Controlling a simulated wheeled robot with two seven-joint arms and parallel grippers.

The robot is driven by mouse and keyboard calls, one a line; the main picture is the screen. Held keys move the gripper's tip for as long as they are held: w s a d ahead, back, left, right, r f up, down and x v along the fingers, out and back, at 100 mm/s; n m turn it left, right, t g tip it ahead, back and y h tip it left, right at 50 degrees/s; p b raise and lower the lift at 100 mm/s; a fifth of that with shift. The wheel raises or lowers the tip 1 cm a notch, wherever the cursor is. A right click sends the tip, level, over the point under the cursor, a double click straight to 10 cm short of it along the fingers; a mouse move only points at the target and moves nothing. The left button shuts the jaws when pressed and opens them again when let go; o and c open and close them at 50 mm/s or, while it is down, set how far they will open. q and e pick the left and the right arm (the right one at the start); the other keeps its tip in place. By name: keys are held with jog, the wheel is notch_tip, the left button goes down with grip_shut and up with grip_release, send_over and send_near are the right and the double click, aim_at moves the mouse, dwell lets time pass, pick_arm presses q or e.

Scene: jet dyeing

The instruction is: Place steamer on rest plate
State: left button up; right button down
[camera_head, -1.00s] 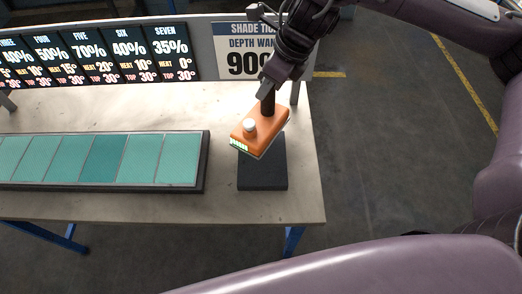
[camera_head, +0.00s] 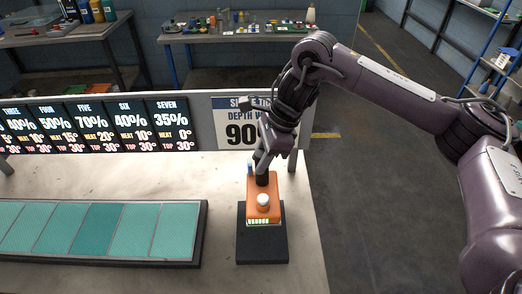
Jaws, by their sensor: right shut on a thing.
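The steamer (camera_head: 264,208) is an orange block with a white knob on top, a dark handle and a lit green strip at its front edge. It is over the dark square rest plate (camera_head: 262,248) at the right end of the table. I cannot tell whether it touches the plate. My right gripper (camera_head: 262,172) is shut on the steamer's dark handle, at the steamer's far end. My left gripper is not in view.
A dark tray (camera_head: 203,232) of teal swatches lies left of the plate. A display panel (camera_head: 95,127) and a shade ticket sign (camera_head: 240,125) stand behind. The table's right edge is close to the plate. Cluttered benches (camera_head: 236,36) stand farther back.

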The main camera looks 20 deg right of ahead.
aim_at(261, 181)
notch_tip(261, 181, down, 9)
jog(key=shift+r+p, duration=0.1)
jog(key=shift+p, duration=0.85)
notch_tip(261, 181, down, 4)
jog(key=shift+a+r+p, duration=0.1)
jog(key=shift+r+p, duration=0.1)
jog(key=shift+p, duration=0.55)
jog(key=shift+w+f, duration=0.1)
jog(key=shift+f, duration=0.35)
jog(key=c, duration=1.1)
grip_release()
jog(key=shift+s+f, duration=0.1)
jog(key=shift+s, duration=0.1)
jog(key=shift+o, duration=0.2)
